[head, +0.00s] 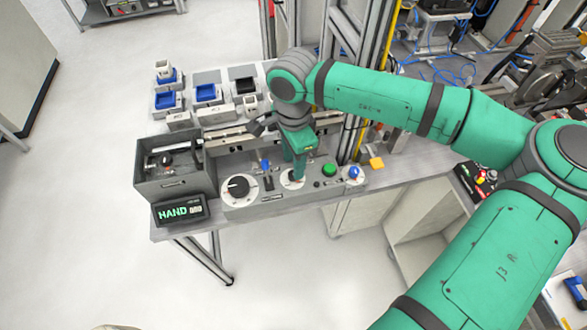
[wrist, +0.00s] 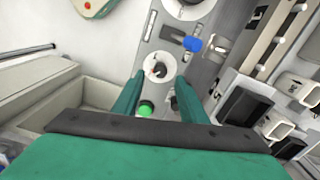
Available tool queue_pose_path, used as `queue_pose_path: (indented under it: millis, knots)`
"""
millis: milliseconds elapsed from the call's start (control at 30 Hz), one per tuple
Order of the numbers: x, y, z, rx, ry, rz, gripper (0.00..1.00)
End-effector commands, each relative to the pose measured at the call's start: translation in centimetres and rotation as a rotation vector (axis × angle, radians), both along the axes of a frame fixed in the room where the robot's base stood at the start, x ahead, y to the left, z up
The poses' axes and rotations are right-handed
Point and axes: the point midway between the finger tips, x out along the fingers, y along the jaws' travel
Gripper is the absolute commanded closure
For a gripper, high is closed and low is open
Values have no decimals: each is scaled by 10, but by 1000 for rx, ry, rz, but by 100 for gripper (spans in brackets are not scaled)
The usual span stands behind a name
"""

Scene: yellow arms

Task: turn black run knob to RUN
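A grey control panel (head: 262,203) holds two white dials. The larger left dial carries a black knob (head: 239,187). The smaller middle dial (head: 292,180) lies under my gripper (head: 298,173) and is partly hidden by it. In the wrist view this smaller dial (wrist: 164,60) shows a small dark knob with an orange-red mark (wrist: 157,70). My gripper (wrist: 159,78) is open and empty, its two green fingers pointing at this dial, one to each side. I cannot tell whether they touch it. A display (head: 181,209) reads HAND.
A blue-handled lever (head: 265,166) stands between the dials. A green button (head: 330,169) and a blue knob (head: 353,173) sit on the right. A grey open box (head: 175,184) stands on the left. Blue bins and a rail lie behind, with upright metal posts nearby.

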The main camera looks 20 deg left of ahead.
Motion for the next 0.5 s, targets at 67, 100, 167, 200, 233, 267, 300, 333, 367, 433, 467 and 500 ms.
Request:
queue_pose_path:
  millis: [67, 100, 167, 200, 233, 267, 300, 333, 367, 433, 467, 500]
  knots:
    - [-1, 0, -14, 1, 4, 0, 61]
    - [-1, 0, -19, 0, 3, 0, 61]
    - [-1, 0, -27, 0, 3, -1, 61]
    - [-1, 0, -31, 0, 3, -1, 61]
    - [-1, 0, -34, 1, 2, -1, 61]
    - [0, 0, -36, 1, 2, -1, 61]
    - [0, 0, -39, 1, 1, -1, 61]
    - [0, 0, -40, 1, 1, -1, 61]
    - [0, 0, -41, 1, 1, 0, 61]
    - [0, 0, -43, 1, 1, 0, 61]
    - [0, 0, -44, 1, 1, 0, 61]
    - [0, 0, -44, 1, 1, 0, 61]
